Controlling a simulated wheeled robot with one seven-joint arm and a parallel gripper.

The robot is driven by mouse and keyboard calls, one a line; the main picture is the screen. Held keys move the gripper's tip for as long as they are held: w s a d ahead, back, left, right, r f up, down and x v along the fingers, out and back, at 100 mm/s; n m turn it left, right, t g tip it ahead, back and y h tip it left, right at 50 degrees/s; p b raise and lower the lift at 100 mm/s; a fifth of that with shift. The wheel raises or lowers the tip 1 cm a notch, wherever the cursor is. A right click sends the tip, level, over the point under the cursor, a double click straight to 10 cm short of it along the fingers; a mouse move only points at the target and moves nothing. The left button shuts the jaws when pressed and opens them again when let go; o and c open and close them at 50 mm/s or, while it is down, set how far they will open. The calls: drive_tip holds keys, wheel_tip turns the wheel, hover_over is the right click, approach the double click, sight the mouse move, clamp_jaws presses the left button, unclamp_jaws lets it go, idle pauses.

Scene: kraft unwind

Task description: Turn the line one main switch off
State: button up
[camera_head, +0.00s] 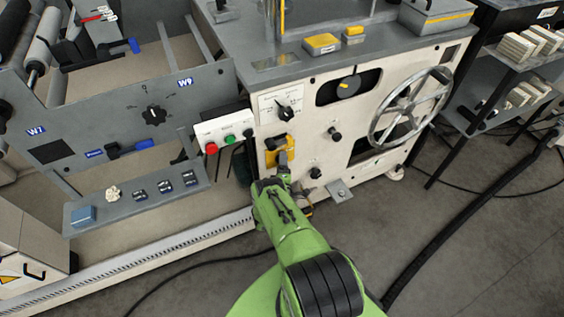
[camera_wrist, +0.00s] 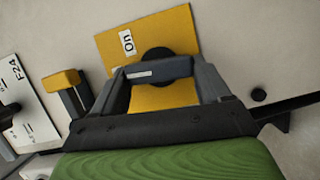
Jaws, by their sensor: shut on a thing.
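The main switch has a yellow plate (camera_wrist: 178,28) with a black round base (camera_wrist: 157,53) and a white "On" label (camera_wrist: 128,41). The yellow plate also shows in the head view (camera_head: 272,158) on the front of the cream machine, partly hidden by my gripper. A dark bar-shaped handle (camera_wrist: 170,68) with a white strip crosses the plate in the wrist view. My gripper (camera_head: 283,163) is at the switch, with its fingers (camera_wrist: 161,76) shut on the handle's two ends. I cannot tell the exact handle position against its markings.
A small yellow-topped lever (camera_wrist: 62,80) stands beside my gripper. Above the switch is a black selector knob (camera_head: 285,112); to the left are red and green buttons (camera_head: 221,142). A large handwheel (camera_head: 408,108) is at right. The floor (camera_head: 440,230) is open at right, with cables.

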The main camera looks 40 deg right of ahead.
drive_tip(key=shift+n, duration=0.6)
drive_tip(key=shift+r+t, duration=0.1)
drive_tip(key=shift+t, duration=0.2)
drive_tip(key=shift+c, duration=0.4)
drive_tip(key=shift+w, duration=0.1)
drive_tip(key=o, duration=1.1)
drive_tip(key=shift+c, duration=0.2)
drive_tip(key=shift+f, duration=0.25)
